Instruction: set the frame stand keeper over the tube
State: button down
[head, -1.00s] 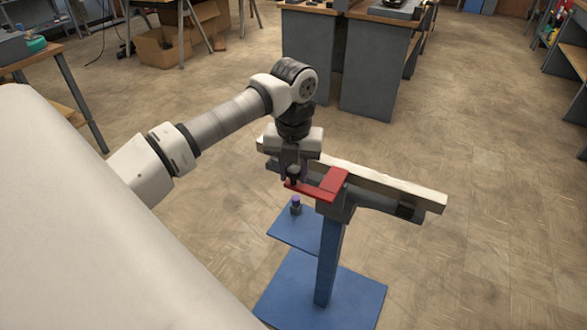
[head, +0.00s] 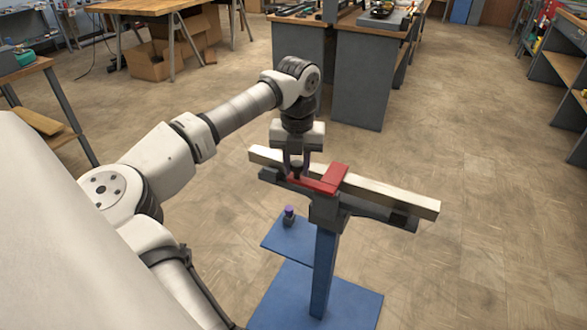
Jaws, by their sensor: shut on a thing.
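The keeper (head: 334,178) is a red angled piece with a wide part and a narrower arm toward the left. My gripper (head: 296,166) points down and is shut on the keeper's left arm, at a dark knob-like part. The tube (head: 392,194) is a long pale square bar lying across the head of the frame stand (head: 322,270), a blue post on a blue base. The keeper's wide part crosses in front of and above the tube in this view. I cannot tell whether it touches the tube.
A small purple-topped part (head: 289,213) stands on the stand's blue side shelf (head: 288,240). Grey workbenches (head: 370,80) stand behind, and shelves (head: 558,75) at the right. The floor around the stand is clear.

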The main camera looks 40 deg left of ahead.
jog(key=shift+w+r, duration=0.1)
jog(key=shift+w, duration=0.05)
jog(key=c, duration=1.1)
grip_release()
notch_tip(320, 180, up, 14)
jog(key=shift+b, duration=0.35)
jog(key=shift+d, duration=0.1)
